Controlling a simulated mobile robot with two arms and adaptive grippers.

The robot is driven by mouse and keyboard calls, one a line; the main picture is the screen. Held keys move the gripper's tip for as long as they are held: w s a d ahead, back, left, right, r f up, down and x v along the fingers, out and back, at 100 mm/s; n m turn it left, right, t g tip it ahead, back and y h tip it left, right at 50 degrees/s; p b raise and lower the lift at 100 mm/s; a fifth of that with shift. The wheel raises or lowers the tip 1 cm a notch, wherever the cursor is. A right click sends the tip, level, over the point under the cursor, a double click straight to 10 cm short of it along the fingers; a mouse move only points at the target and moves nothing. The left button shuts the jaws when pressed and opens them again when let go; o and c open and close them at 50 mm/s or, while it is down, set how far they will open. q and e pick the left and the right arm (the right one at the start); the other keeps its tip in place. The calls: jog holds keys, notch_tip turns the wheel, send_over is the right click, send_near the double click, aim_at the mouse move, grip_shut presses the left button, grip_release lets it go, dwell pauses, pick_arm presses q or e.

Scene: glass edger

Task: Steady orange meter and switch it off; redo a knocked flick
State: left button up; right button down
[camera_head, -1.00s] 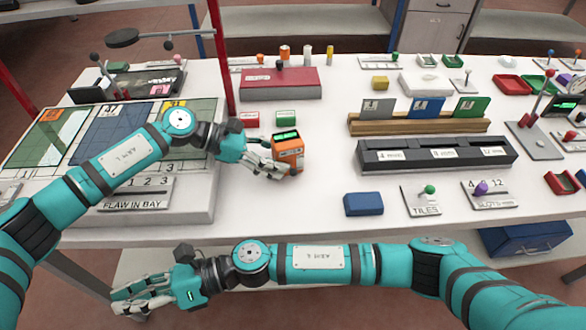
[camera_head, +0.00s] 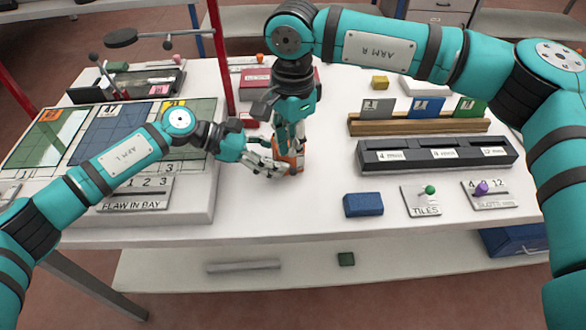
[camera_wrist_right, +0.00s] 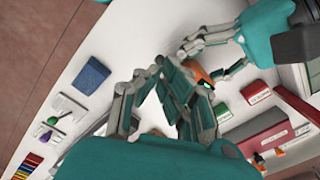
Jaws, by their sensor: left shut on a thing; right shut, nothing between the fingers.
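The orange meter (camera_head: 293,162) stands on the white bench in the head view. My left gripper (camera_head: 278,167) is shut on its lower part from the left. My right gripper (camera_head: 287,148) points down from above, its fingers shut and empty, right at the meter in the picture. It covers the meter's top and green display, so the switch is hidden. In the right wrist view a bit of the orange meter (camera_wrist_right: 199,74) shows behind my right fingers (camera_wrist_right: 163,66), with my left gripper (camera_wrist_right: 207,52) beside it. Whether my right fingertips touch the meter I cannot tell.
A blue block (camera_head: 363,204), the TILES plate (camera_head: 421,201) and the SLOTS plate (camera_head: 490,196) lie to the right. A black slotted rack (camera_head: 436,156) stands behind them. The FLAW IN BAY panel (camera_head: 135,196) is at left. Bench in front of the meter is clear.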

aim_at(294, 169)
pick_arm(q)
jog(key=shift+f, duration=0.15)
pick_arm(e)
jog(key=shift+w+d+r, duration=0.15)
jog(key=shift+w+d, duration=0.05)
jog(key=shift+d, duration=0.05)
jog(key=shift+f, duration=2.35)
jog(key=shift+f, duration=0.65)
jog(key=shift+r, duration=0.1)
notch_tip(294, 169, up, 7)
jog(key=s, duration=0.1)
jog(key=shift+d, duration=0.2)
